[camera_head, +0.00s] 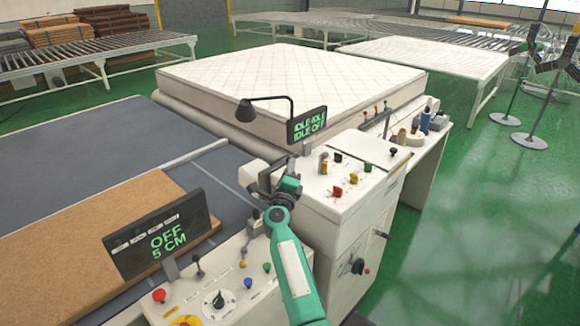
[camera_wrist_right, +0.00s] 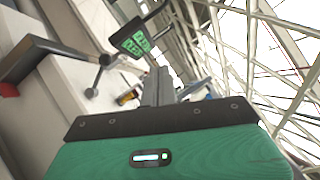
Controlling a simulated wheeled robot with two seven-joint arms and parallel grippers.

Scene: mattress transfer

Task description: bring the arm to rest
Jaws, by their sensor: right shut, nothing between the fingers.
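My right arm comes in from the bottom of the head view, green with a dark wrist. My left gripper is not in view.
The near console (camera_head: 215,295) carries knobs, levers and a screen (camera_head: 160,240) reading "OFF 5 CM". A second screen (camera_head: 307,124) stands behind the gripper. A white mattress (camera_head: 290,75) lies beyond. A brown board (camera_head: 90,240) lies left.

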